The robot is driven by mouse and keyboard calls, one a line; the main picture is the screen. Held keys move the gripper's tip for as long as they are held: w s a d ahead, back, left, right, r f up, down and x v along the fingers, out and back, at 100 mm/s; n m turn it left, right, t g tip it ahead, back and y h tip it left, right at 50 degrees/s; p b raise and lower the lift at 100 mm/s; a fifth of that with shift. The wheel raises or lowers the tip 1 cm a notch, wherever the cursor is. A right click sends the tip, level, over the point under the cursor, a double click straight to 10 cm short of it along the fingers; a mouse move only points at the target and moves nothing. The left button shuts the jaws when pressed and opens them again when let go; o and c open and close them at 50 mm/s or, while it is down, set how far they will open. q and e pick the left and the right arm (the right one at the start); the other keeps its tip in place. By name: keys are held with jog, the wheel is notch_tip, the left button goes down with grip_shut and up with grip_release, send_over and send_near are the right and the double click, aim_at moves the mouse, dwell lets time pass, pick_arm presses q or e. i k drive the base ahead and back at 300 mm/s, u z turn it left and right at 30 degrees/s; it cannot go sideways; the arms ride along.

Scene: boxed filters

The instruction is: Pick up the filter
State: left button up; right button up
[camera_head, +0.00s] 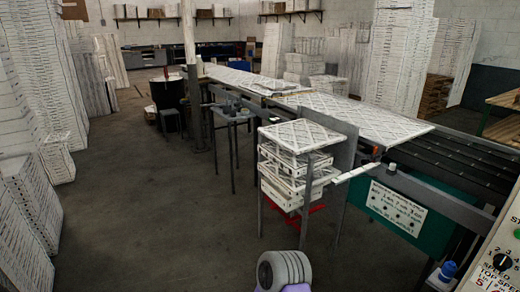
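A flat white filter with a diamond lattice face (301,135) lies on top of a stack in a metal-legged stand, right of the middle in the head view. Several more white-framed filters (287,173) are stacked below it, a little unevenly. More lattice-faced filters (350,113) lie flat in a row on the long conveyor table behind. I cannot recognise either gripper in this view, and nothing is seen touching the filters. A pale ribbed rounded part (284,268) with a bit of purple shows at the bottom edge; I cannot tell what it is.
A grey upright panel (343,138) stands right behind the stack. A green machine side with a white sign (397,207) and a control panel (498,262) fill the right. Tall stacks (38,90) line the left. The grey floor (150,215) left of the stand is clear.

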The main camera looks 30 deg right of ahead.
aim_at(295, 166)
jog(key=u, duration=0.15)
jog(key=i, duration=1.95)
jog(key=z, duration=1.25)
jog(key=i, duration=1.1)
jog(key=z, duration=1.15)
